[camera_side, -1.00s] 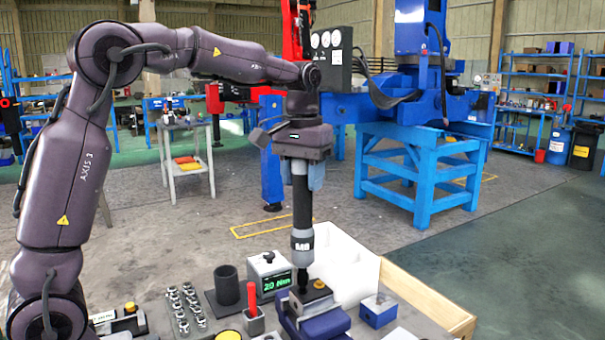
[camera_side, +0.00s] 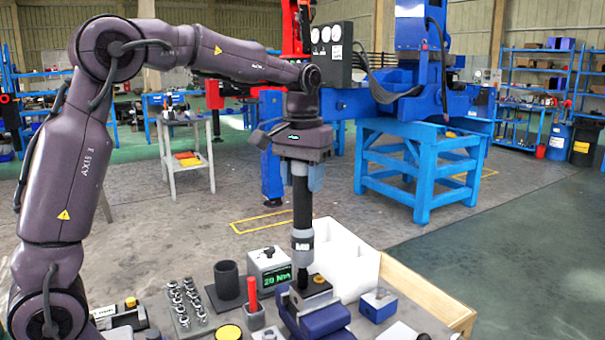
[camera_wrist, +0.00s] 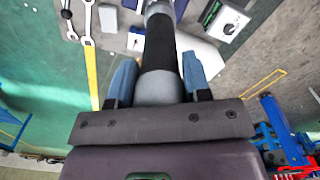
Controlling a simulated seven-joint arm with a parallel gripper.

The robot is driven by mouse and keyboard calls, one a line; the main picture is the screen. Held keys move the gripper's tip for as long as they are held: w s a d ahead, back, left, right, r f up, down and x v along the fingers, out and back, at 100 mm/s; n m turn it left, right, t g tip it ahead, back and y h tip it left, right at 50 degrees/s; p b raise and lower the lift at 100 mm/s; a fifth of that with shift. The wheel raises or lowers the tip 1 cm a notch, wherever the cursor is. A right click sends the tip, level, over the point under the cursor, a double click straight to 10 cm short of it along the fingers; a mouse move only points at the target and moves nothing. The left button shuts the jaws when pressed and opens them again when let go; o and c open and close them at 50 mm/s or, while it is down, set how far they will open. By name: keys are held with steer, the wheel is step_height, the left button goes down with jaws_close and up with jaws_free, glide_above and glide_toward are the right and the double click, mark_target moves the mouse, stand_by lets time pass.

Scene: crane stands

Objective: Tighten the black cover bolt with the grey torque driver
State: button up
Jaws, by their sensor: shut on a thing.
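My gripper (camera_side: 302,178) is shut on the grey torque driver (camera_side: 302,240), which has a black shaft and a grey collar marked M8. The driver hangs upright, its black tip (camera_side: 302,278) down at the block held in the blue vise (camera_side: 322,318). The black cover bolt is hidden or too small to tell under the tip. A yellow-orange knob (camera_side: 319,279) sits on the block beside the tip. In the wrist view the driver (camera_wrist: 160,55) runs away from me between the blue fingers (camera_wrist: 157,85).
A torque display (camera_side: 270,270) reads 20 Nm. Nearby stand a black cup (camera_side: 227,280), a red-handled tool (camera_side: 253,295), a socket rack (camera_side: 187,303), a white bin (camera_side: 345,255) and a small blue block (camera_side: 378,304). The wooden tray edge (camera_side: 430,290) bounds the right.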

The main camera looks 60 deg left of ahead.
steer(key=shift+f, duration=0.45)
stand_by(3.4)
